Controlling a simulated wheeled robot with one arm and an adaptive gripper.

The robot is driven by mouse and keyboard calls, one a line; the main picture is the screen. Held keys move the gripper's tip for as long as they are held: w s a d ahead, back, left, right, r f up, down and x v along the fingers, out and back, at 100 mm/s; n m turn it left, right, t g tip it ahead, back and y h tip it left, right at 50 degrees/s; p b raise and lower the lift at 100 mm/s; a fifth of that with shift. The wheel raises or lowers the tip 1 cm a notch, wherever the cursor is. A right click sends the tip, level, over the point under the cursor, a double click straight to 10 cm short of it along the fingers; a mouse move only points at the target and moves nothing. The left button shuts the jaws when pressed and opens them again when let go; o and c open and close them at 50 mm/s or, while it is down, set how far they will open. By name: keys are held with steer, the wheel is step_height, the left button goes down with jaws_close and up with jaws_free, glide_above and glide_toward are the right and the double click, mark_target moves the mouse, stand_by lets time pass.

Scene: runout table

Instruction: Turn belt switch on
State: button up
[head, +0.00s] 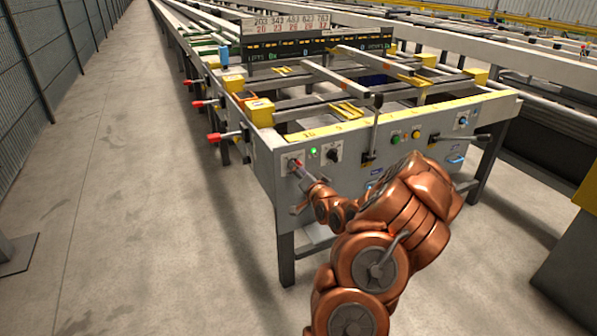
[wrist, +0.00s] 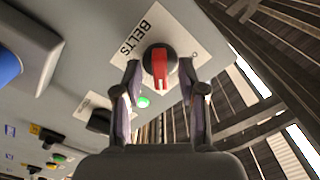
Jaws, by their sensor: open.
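The belt switch (wrist: 160,68) is a red rotary knob with a black base on a white plate (wrist: 190,37) marked BELTS. In the head view the red belt switch (head: 294,164) sits at the left end of the table's front panel, partly covered by my gripper (head: 301,175). In the wrist view my gripper (wrist: 166,78) is open, with one finger on each side of the red knob. I cannot tell whether the fingers touch it. A green light (wrist: 143,102) glows beside the plate.
A black knob (head: 333,156), several coloured buttons (head: 404,136) and an upright lever (head: 374,125) are on the same front panel (head: 265,165). Red-handled levers (head: 215,137) stick out on the table's left side. The concrete floor (head: 140,200) to the left is clear.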

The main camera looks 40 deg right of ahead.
steer(key=shift+s, duration=0.1)
steer(key=v, duration=0.7)
steer(key=shift+s+a, duration=0.1)
stand_by(0.7)
